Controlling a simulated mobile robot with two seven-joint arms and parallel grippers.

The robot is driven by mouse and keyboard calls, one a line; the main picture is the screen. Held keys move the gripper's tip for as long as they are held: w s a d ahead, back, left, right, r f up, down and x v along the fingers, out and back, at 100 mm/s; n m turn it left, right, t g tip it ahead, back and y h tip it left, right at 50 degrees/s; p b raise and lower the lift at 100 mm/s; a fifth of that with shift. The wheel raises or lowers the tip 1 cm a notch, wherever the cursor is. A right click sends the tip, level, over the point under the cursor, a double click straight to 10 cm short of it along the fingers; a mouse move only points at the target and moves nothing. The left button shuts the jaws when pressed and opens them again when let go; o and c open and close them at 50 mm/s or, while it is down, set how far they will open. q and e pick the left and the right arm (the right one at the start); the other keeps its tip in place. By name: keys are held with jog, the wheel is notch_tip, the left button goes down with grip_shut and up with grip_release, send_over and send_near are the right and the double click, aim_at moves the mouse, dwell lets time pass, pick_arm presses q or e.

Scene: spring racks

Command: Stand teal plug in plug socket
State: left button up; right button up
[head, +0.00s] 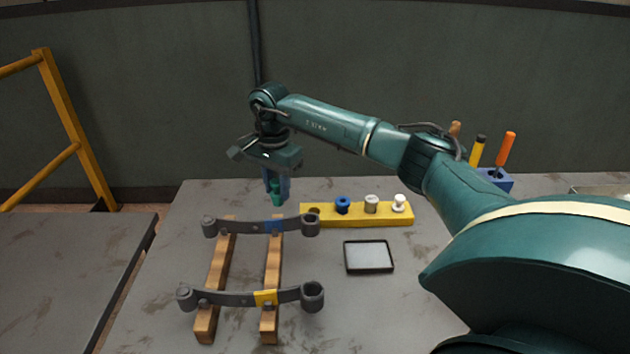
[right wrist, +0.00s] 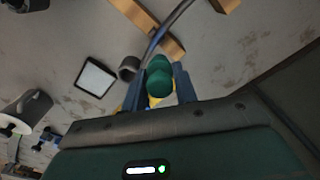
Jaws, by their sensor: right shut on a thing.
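My right gripper (head: 276,186) points down over the far end of the spring racks, just left of the yellow plug block. It is shut on the teal plug (head: 276,196), whose lower part shows below the fingers. In the right wrist view the teal plug (right wrist: 158,78) sits between the two blue-grey fingers (right wrist: 158,92). The yellow block (head: 357,216), which looks like the plug socket, holds a blue plug (head: 342,205), a metal plug (head: 371,204) and a white plug (head: 399,202). Its left-end position (head: 313,209) shows a dark opening. My left gripper is out of view.
Two dark leaf springs, one with a blue band (head: 274,226) and one with a yellow band (head: 265,298), lie across wooden rails (head: 216,266). A black-rimmed tray (head: 369,257) lies right of them. A blue tool holder (head: 497,180) stands behind my arm.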

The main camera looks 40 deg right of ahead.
pick_arm(q)
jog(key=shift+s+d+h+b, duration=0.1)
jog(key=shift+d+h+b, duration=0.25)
jog(key=shift+b, duration=0.2)
pick_arm(e)
jog(key=d+f+m, duration=0.3)
jog(key=d+m, duration=0.5)
jog(key=d, duration=0.3)
jog(key=shift+w+d+f+m, duration=0.25)
jog(key=shift+w+d+m, duration=0.05)
jog(key=shift+w, duration=0.05)
pick_arm(q)
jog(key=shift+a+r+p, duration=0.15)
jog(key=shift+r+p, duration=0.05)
jog(key=shift+p, duration=0.2)
pick_arm(e)
jog(key=shift+r, duration=0.1)
notch_tip(320, 180, down, 4)
jog(key=shift+f+b, duration=0.1)
jog(key=shift+b, duration=1.15)
jog(key=shift+f, duration=0.4)
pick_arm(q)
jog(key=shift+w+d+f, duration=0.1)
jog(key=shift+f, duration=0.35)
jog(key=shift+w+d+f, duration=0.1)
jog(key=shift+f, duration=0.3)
